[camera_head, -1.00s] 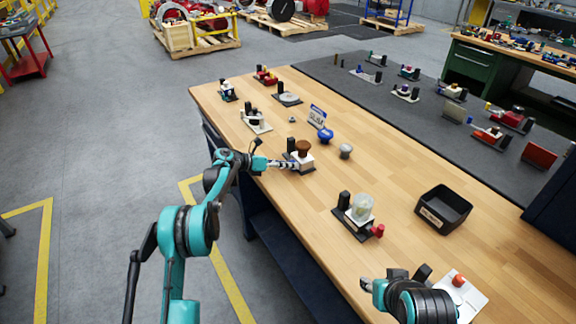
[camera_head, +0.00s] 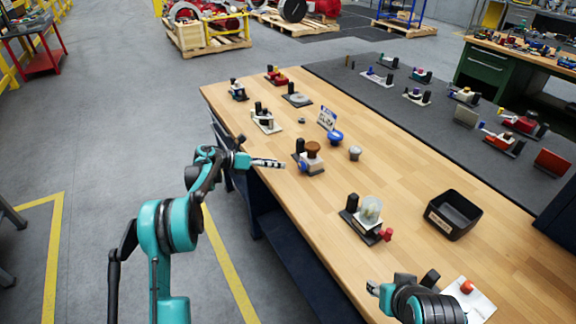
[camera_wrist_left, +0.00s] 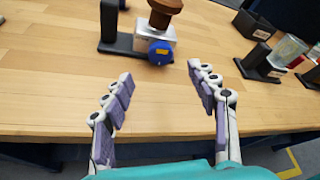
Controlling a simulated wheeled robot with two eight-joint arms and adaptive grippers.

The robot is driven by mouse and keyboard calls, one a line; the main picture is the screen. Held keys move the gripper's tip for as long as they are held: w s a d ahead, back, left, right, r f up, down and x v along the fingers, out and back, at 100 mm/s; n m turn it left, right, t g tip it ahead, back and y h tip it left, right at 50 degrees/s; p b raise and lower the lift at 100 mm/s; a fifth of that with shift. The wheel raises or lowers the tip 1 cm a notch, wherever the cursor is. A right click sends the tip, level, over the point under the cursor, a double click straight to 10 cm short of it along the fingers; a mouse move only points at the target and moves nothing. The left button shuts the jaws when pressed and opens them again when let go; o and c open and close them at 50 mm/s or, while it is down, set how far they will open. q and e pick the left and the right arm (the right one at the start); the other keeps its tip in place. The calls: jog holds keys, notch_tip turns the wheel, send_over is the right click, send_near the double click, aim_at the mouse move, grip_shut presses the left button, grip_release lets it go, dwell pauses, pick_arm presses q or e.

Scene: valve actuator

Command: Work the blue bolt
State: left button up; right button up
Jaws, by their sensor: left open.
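The blue bolt (camera_head: 305,168) is a round blue head on the near side of a small valve unit (camera_head: 313,161) with a brown knob on top and a black upright behind it. In the left wrist view the blue bolt (camera_wrist_left: 160,52) faces me, beyond the fingertips. My left gripper (camera_head: 282,164) is at the table's near edge, just left of the unit.
A unit with a clear dome and red knob (camera_head: 369,220) stands to the right along the wooden table (camera_head: 400,190). A black bin (camera_head: 453,213), a blue-topped part (camera_head: 335,138) and a grey knob (camera_head: 355,153) stand farther back. Several other units occupy the far left end.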

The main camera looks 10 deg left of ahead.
pick_arm(q)
jog(key=shift+v, duration=1.4)
